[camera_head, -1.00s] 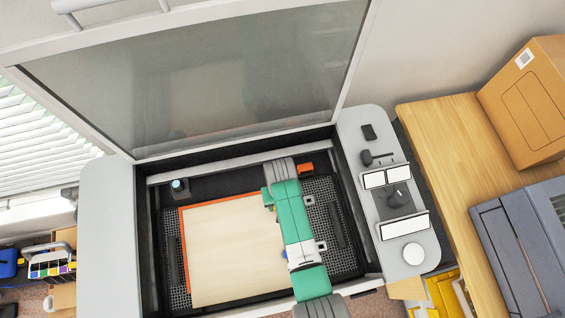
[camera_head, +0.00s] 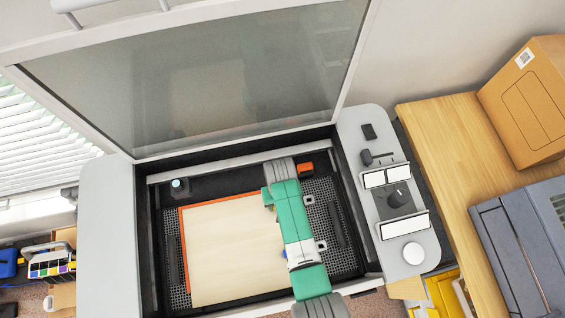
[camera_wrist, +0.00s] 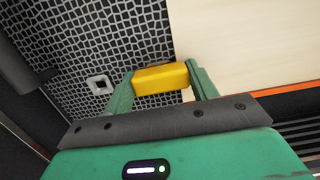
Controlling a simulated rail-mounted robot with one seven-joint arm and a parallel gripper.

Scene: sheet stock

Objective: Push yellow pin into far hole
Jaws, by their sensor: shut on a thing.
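The yellow pin (camera_wrist: 160,77) is a short block between the two green fingers of my gripper (camera_wrist: 162,80) in the wrist view. My gripper is shut on it, over the mesh bed beside the pale sheet. A light square socket with a dark hole (camera_wrist: 99,84) lies on the mesh, left of the pin and apart from it. In the head view, a socket (camera_head: 321,246) shows right of my green arm, and another light square (camera_head: 308,200) shows farther back. The pin and fingertips are mostly hidden by my arm there.
A pale wooden sheet (camera_head: 225,250) with an orange edge (camera_head: 182,240) covers the left of the bed. Dark bed walls surround it, and a raised glass lid (camera_head: 200,90) stands behind. Bare mesh (camera_head: 345,255) lies right of my arm. An orange block (camera_head: 305,169) sits at the back.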

